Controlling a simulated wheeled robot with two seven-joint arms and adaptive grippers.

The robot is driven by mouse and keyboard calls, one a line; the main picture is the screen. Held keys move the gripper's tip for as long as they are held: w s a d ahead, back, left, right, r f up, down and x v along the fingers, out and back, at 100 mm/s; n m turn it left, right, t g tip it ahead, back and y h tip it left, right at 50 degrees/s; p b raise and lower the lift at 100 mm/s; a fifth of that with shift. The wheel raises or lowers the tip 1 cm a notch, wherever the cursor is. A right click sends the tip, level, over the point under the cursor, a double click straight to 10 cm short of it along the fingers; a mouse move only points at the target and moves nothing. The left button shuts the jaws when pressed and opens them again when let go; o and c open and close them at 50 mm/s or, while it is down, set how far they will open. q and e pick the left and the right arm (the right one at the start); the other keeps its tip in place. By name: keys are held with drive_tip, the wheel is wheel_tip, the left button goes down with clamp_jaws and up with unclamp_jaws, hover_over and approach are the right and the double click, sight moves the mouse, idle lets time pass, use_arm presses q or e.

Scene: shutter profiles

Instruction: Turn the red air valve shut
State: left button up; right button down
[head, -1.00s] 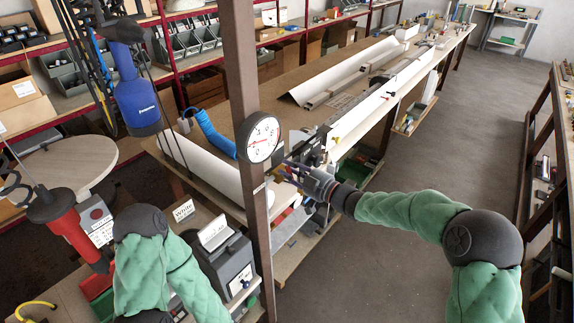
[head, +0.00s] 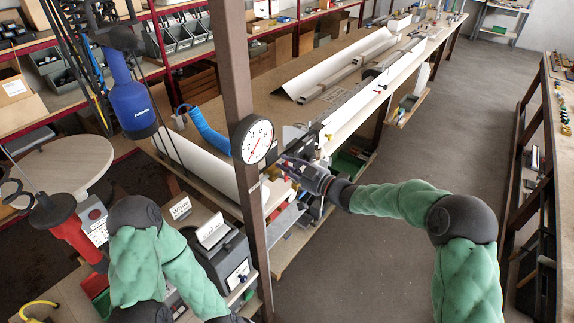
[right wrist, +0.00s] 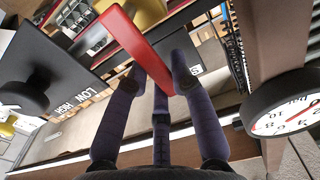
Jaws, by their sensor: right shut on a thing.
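The red air valve's lever (right wrist: 134,43) shows in the right wrist view as a flat red bar running diagonally, with a yellow brass body (right wrist: 146,12) behind its upper end. My right gripper (right wrist: 158,72) has its dark fingers on both sides of the lever's near end and is shut on it. In the head view the right gripper (head: 287,167) is at the valve beside the brown post; its fingers largely hide the lever there. A round white pressure gauge (head: 256,139) with a red needle is on the post. My left gripper is out of view.
The brown post (head: 240,80) stands close left of my right gripper. A long workbench (head: 290,75) with white profiles lies behind it. A black part marked LOW and HIGH (right wrist: 45,65) is near the fingers. The floor (head: 430,130) at right is clear.

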drive_tip(key=c, duration=1)
unclamp_jaws()
drive_tip(key=shift+c, duration=0.2)
drive_tip(key=v, duration=1.2)
